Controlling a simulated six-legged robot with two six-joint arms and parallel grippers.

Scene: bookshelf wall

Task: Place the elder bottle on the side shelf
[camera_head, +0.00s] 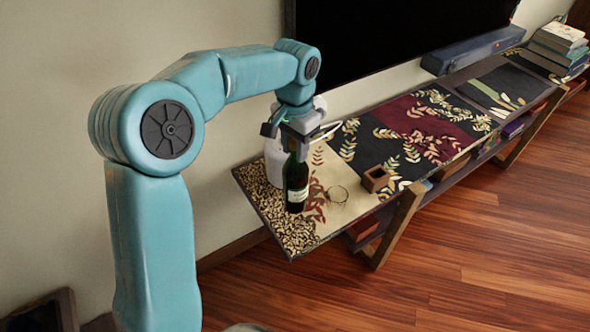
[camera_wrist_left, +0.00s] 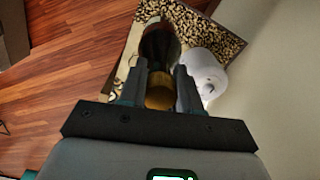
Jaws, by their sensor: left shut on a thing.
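A dark bottle with a pale label (camera_head: 297,194) is upright over the left end of the long low shelf (camera_head: 262,207). I cannot tell whether its base touches the shelf top. My left gripper (camera_head: 300,138) comes down from above and is shut on the bottle's upper part. In the left wrist view the bottle (camera_wrist_left: 160,55) lies between the two fingers of the left gripper (camera_wrist_left: 162,85). My right gripper is in neither view.
A white rounded object (camera_head: 275,160) stands close behind the bottle; it also shows in the left wrist view (camera_wrist_left: 205,72). Books (camera_head: 560,42) and a soundbar (camera_head: 473,50) are farther along.

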